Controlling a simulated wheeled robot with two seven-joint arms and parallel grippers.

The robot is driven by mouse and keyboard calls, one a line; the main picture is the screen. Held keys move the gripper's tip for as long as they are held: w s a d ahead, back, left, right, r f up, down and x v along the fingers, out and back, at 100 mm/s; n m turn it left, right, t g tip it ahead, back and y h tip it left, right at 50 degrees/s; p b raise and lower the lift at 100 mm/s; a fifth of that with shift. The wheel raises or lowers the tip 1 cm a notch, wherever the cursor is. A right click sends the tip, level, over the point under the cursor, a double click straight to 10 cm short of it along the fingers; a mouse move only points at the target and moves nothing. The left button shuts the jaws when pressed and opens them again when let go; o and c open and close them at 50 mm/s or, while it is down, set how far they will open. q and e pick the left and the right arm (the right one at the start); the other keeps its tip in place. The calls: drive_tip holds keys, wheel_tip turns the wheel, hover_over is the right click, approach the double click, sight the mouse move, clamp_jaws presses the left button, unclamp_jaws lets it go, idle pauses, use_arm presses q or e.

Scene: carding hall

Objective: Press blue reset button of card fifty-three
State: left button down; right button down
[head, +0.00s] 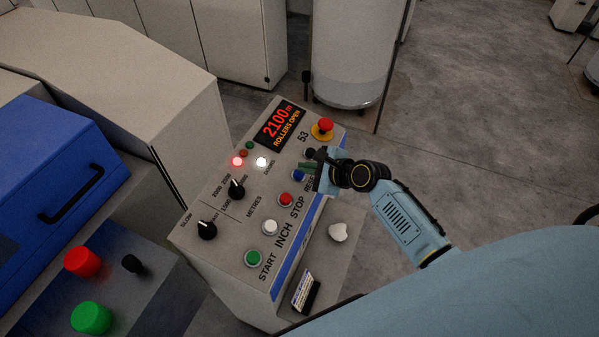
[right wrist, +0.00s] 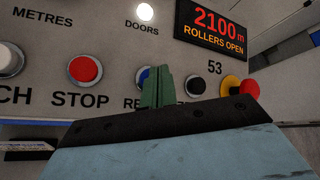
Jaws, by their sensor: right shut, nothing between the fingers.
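The control panel marked 53 (head: 215,253) stands in front of me. Its blue reset button (head: 299,175) sits between the red STOP button (head: 286,200) and a black button (head: 310,153). My right gripper (head: 307,167) is shut and empty, its green fingertips close beside the blue button. In the right wrist view, the fingers (right wrist: 157,88) cover much of the blue button (right wrist: 142,76) and part of its RESET label; a blue sliver shows at their left. I cannot tell whether they touch it. My left gripper is not in view.
The display (head: 279,124) reads 2100 m, ROLLERS OPEN. A red mushroom button (head: 325,125) on yellow is at the panel's far end. White INCH (head: 270,227) and green START (head: 253,258) buttons are nearer.

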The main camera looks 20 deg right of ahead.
drive_tip(key=shift+f, duration=0.3)
drive_tip(key=shift+w+a+f+b, duration=0.15)
drive_tip(key=shift+f+b, duration=0.15)
drive_tip(key=shift+f, duration=0.2)
idle(0.6)
drive_tip(key=shift+r, duration=0.1)
drive_tip(key=shift+s+r+p, duration=0.2)
drive_tip(key=shift+r+p, duration=0.6)
drive_tip(key=shift+p, duration=0.35)
drive_tip(key=r+p, duration=0.3)
drive_tip(key=s+d+r+p, duration=0.1)
drive_tip(key=p, duration=0.1)
drive_tip(key=shift+d+r, duration=0.1)
drive_tip(key=shift+r, duration=0.3)
idle(0.4)
